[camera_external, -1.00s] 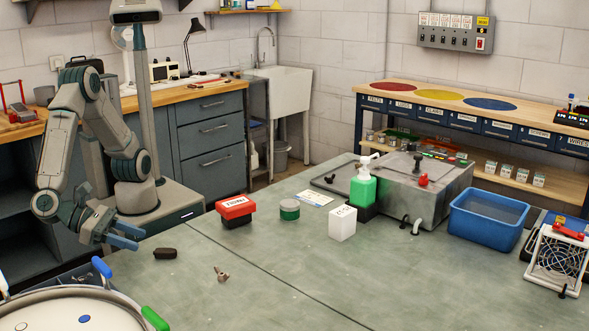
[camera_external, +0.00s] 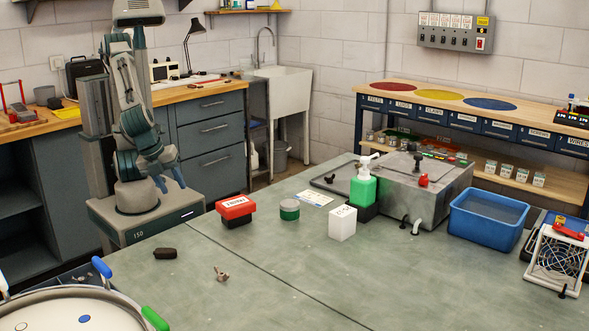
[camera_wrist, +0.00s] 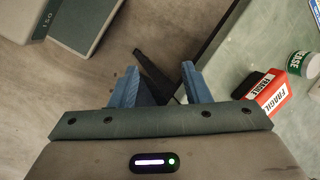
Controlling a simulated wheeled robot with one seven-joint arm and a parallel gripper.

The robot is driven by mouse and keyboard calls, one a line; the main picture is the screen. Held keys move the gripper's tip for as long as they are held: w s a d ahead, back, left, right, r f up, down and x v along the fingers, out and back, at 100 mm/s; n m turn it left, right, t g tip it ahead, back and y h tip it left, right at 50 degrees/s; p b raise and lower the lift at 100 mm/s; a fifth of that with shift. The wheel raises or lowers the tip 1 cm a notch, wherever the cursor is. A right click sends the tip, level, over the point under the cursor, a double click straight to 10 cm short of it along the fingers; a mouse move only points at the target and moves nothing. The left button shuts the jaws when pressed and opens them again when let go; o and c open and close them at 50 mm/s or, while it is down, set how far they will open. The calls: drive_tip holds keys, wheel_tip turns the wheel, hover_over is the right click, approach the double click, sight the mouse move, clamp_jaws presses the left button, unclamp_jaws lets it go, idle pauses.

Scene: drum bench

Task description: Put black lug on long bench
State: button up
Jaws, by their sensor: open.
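A small black block (camera_external: 165,253), which looks like the black lug, lies on the green-topped table (camera_external: 290,270) near its left edge in the external view. My gripper (camera_external: 173,184) points down beside that table's left edge, close to my base, well behind the black block. Its blue fingers are apart in the wrist view (camera_wrist: 158,85). A dark bar (camera_wrist: 155,72) shows beyond the fingers, over the floor; I cannot tell what it is. A long wooden-topped bench (camera_external: 345,86) with coloured discs stands along the right wall. I cannot tell which surface is the long bench.
A red FRAGILE box (camera_external: 235,207), a green tin (camera_external: 289,209), a white box (camera_external: 343,222) and a green bottle (camera_external: 362,188) stand on the table. A brass wing nut (camera_external: 221,274) lies near the black block. A drum (camera_external: 70,310) fills the lower left corner.

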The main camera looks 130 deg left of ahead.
drive_tip(key=s+a+n+t+h, duration=0.1)
drive_tip(key=s+a+n+h, duration=0.2)
drive_tip(key=s+n, duration=0.4)
drive_tip(key=shift+n+h, duration=0.5)
drive_tip(key=shift+n, duration=0.8)
